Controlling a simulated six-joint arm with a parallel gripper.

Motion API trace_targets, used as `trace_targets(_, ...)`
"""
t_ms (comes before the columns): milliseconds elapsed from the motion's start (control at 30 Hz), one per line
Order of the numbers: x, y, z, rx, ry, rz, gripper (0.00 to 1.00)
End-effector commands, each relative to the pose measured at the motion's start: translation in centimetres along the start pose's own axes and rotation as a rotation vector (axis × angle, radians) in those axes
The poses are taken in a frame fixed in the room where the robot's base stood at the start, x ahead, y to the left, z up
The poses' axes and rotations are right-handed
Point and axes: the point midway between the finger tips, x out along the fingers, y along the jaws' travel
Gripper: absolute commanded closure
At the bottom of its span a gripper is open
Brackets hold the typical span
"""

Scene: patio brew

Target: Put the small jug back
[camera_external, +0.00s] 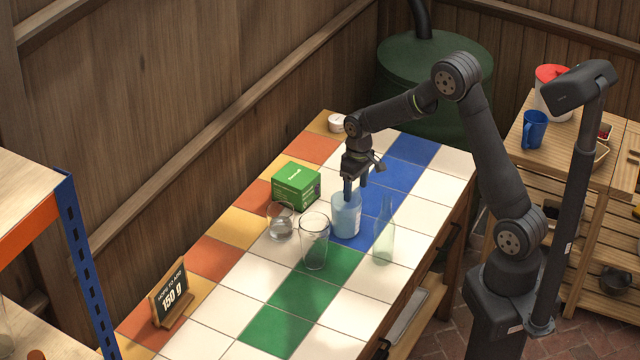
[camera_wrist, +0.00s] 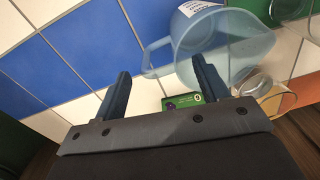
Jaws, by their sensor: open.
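A small translucent light-blue jug (camera_external: 345,216) stands upright on the tiled table, with a white label on its side. In the wrist view the jug (camera_wrist: 222,42) lies at the upper right, and its handle points left toward the space between my fingers. My gripper (camera_external: 355,190) is open and points down, its fingertips close to the jug's top. In the wrist view my gripper (camera_wrist: 165,82) is empty, and its right finger overlaps the jug's edge. I cannot tell whether it touches.
Close around stand a green box (camera_external: 296,186), a glass cup (camera_external: 280,222), a tall glass (camera_external: 314,243) and a clear bottle (camera_external: 384,235). A sign (camera_external: 169,293) reads "150 g".

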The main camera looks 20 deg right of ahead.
Motion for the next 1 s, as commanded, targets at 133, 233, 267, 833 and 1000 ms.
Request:
trace_targets(133,-3.5,0.0,-0.1,0.000,0.006,0.001,0.33)
trace_targets(233,-5.7,0.0,-0.1,0.000,0.005,0.001,0.33)
trace_targets(267,-6.2,0.0,-0.1,0.000,0.005,0.001,0.33)
trace_targets(833,-9.9,0.0,0.0,0.000,0.000,0.000,0.33)
trace_targets(1000,-9.6,0.0,0.0,0.000,-0.001,0.000,0.33)
